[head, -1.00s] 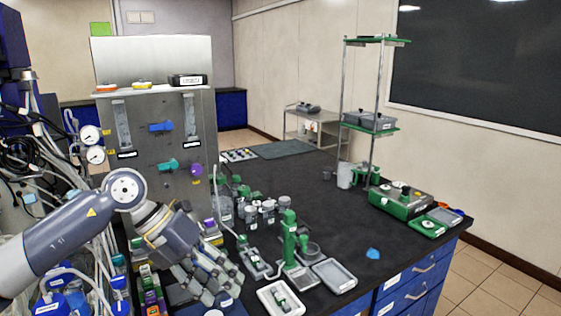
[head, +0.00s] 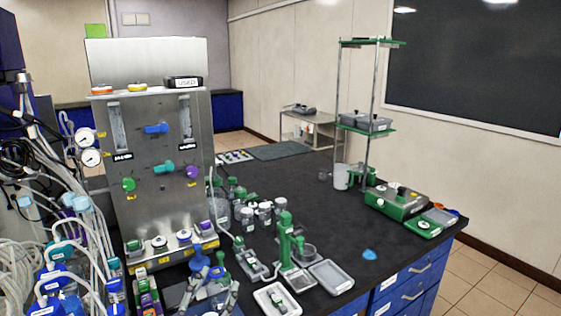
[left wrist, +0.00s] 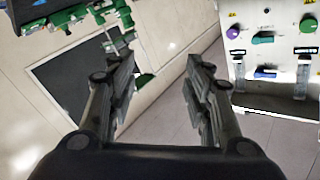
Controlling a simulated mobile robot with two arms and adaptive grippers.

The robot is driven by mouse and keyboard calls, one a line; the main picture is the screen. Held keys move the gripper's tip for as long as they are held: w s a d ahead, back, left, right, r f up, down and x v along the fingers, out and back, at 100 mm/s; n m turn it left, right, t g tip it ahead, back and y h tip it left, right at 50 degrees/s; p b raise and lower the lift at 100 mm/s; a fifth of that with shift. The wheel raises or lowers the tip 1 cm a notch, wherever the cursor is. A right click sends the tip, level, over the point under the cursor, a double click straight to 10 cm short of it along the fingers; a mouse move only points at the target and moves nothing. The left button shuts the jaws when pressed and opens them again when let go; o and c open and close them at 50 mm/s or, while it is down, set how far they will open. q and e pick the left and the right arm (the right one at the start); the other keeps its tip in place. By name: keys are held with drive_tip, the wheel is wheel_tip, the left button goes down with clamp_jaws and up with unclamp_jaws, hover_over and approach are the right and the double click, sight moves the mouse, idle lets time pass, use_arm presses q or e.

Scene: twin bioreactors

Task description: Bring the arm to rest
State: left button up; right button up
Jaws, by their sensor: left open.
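My left gripper (head: 211,292) shows at the bottom edge of the head view, with only its finger ends in the picture. It is low in front of the bench, near the steel control panel (head: 160,205). The left wrist view shows its two fingers spread wide (left wrist: 158,72) with nothing between them. The wall and floor lie behind them. The same kind of panel with coloured knobs is at the right of that view (left wrist: 270,50). My right gripper is in neither view.
A black bench (head: 330,222) carries green devices, jars and grey trays (head: 331,277). A green-shelved rack (head: 370,130) stands at the back right. Tubes and blue-capped bottles (head: 55,275) crowd the left side. The bench's centre back is fairly clear.

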use_arm(q)
drive_tip(key=s+a+f+n+g+y, duration=0.25)
drive_tip(key=s+f+g, duration=0.2)
drive_tip(key=f, duration=0.35)
drive_tip(key=s+a+f+n+g+y, duration=0.1)
drive_tip(key=s+a+f+n+g, duration=0.15)
drive_tip(key=s+f, duration=0.45)
drive_tip(key=s+a+f+g, duration=0.1)
drive_tip(key=s+f+g, duration=0.35)
drive_tip(key=s, duration=0.35)
drive_tip(key=s+a+f+g, duration=0.1)
drive_tip(key=s+f+g, duration=0.2)
drive_tip(key=s+f, duration=0.35)
drive_tip(key=s+f+g, duration=0.1)
drive_tip(key=s+f, duration=0.1)
drive_tip(key=f, duration=1.1)
drive_tip(key=s+f, duration=0.2)
drive_tip(key=f, duration=1.1)
drive_tip(key=s+a+f+g, duration=0.1)
drive_tip(key=s+a+f, duration=0.2)
drive_tip(key=s+f, duration=1.2)
drive_tip(key=shift+s, duration=0.85)
